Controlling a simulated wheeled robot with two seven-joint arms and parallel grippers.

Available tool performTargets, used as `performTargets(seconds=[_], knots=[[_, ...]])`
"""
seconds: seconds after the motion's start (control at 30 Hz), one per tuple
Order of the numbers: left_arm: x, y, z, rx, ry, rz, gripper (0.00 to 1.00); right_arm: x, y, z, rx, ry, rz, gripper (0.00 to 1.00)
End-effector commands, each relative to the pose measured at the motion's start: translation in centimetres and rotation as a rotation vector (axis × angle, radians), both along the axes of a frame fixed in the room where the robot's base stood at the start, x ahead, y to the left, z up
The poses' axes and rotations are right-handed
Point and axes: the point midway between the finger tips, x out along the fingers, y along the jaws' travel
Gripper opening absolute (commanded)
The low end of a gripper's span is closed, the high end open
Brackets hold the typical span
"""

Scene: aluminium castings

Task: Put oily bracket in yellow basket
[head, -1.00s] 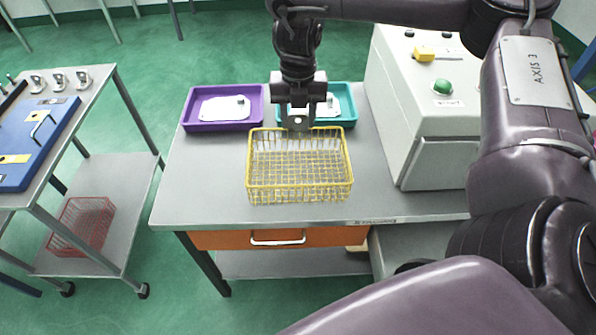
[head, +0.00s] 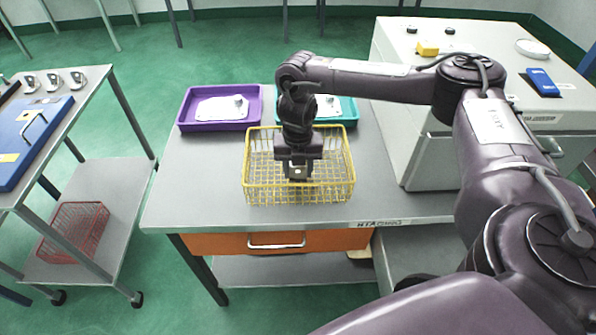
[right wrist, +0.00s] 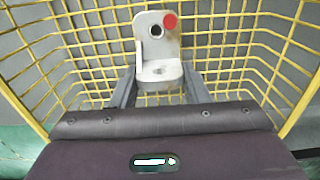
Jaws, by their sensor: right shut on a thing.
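The yellow wire basket (head: 343,185) stands on the grey worktable; its mesh also fills much of the right wrist view (right wrist: 282,50). My right gripper (head: 298,177) points down inside the basket's outline. It is shut on a light grey metal bracket (right wrist: 146,50), with one finger on each side of its lower plate. The bracket has holes in it and a red round spot on its upright plate. In the head view the bracket is mostly hidden by the gripper. I cannot tell whether it touches the basket floor. My left gripper is not in view.
A purple tray (head: 185,118) and a teal tray (head: 350,117) stand behind the basket. A large grey machine (head: 410,130) stands to its right. A side cart on the left holds several brackets (head: 54,80), a blue board (head: 20,150) and, below, a red basket (head: 75,232).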

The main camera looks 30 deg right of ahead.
Motion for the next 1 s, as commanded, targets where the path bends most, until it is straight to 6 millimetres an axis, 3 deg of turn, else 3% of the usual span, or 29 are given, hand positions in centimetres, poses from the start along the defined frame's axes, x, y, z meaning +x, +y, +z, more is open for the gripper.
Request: performTargets(seconds=[0.1, 0.43, 0.47, 0.6, 1.0], knots=[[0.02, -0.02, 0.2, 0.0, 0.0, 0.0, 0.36, 0.02, 0.01, -1.04, -0.001, -0.001, 0.001, 0.18], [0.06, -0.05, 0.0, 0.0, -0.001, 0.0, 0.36, 0.01, 0.0, -1.45, 0.0, -0.001, 0.0, 0.18], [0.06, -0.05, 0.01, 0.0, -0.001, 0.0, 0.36, 0.01, -0.01, -1.47, 0.0, -0.001, 0.0, 0.43], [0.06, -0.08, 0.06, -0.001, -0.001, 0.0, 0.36, 0.02, 0.0, -1.39, 0.0, -0.001, 0.0, 0.61], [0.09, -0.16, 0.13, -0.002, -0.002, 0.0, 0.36, 0.05, 0.01, -0.69, 0.001, -0.003, 0.001, 0.63]])
